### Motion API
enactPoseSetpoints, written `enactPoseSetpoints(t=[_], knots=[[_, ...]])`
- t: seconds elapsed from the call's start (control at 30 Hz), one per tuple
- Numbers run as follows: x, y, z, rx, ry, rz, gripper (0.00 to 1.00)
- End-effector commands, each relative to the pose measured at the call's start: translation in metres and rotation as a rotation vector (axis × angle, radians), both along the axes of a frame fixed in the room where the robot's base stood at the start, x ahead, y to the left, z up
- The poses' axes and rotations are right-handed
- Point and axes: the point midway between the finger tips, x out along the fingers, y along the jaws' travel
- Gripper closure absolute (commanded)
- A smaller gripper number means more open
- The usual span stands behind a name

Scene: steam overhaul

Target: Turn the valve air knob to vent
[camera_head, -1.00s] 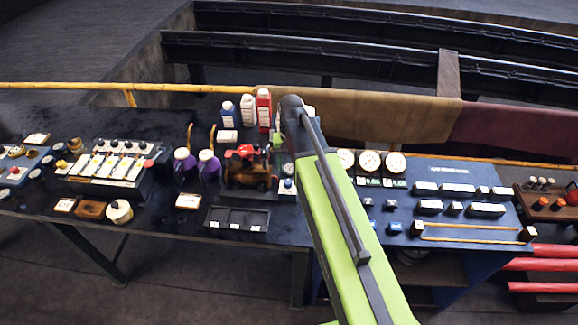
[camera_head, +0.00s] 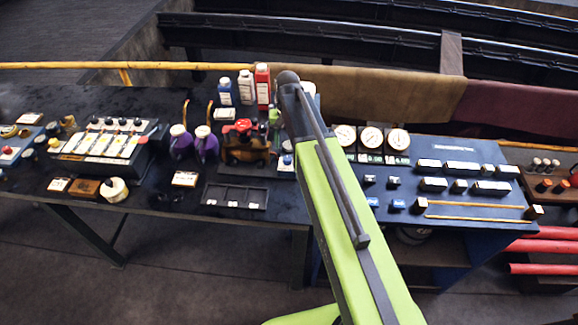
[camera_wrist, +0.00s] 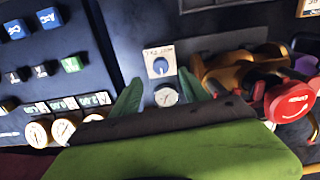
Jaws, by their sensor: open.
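The valve air knob is a blue round knob (camera_wrist: 160,66) on a small white plate with print too small to read. In the wrist view it sits just beyond my fingertips, between their lines. A white line shows on its face. In the head view the blue knob (camera_head: 287,160) shows just left of my arm. My gripper (camera_wrist: 159,78) is open, with one green finger on each side of a small white gauge (camera_wrist: 166,97) below the knob. I cannot tell whether a finger touches anything. My arm hides most of the gripper in the head view.
A red and brass engine (camera_wrist: 283,101) stands close right of my fingers. A blue panel (camera_wrist: 55,70) with switches and gauges lies to the left. In the head view, purple oil cans (camera_head: 206,145), bottles (camera_head: 262,86) and a black tray (camera_head: 235,196) are nearby.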

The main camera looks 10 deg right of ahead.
Motion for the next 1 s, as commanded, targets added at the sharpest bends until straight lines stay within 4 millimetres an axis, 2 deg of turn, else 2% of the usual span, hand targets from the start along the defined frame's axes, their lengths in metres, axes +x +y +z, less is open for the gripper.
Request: enactPoseSetpoints(t=[0.03,0.3,0.43,0.7,0.77,1.0], knots=[[0.000,0.000,-0.022,0.000,0.000,0.000,0.48],[0.000,0.001,-0.073,0.000,0.000,0.001,0.48],[0.000,0.001,-0.083,0.000,0.000,0.001,0.48],[0.000,0.001,-0.082,0.000,0.000,0.001,0.48],[0.000,0.001,-0.082,0.000,0.000,0.002,0.53],[0.000,0.001,-0.082,0.000,0.000,0.002,0.84]])
